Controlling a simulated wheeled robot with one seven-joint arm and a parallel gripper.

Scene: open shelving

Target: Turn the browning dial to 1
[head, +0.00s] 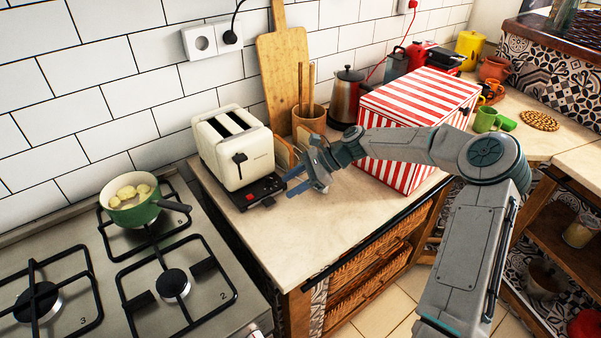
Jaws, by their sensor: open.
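A cream toaster (236,146) stands on the counter beside the stove, with two slots on top and a black lever on its front. Its dark control base (258,192) juts out at the front and carries a red button and a small dial. The dial's number and pointer are too small to read. My gripper (291,182) is open and empty just right of the control base, with its blue fingers pointing left toward it. I cannot tell whether the fingers touch it.
A stove with a green pot (133,212) is at left. A red-and-white striped box (416,112) stands behind my arm. A wooden board (284,75), utensil holder (309,122) and kettle (347,90) line the wall. The front counter (320,232) is clear.

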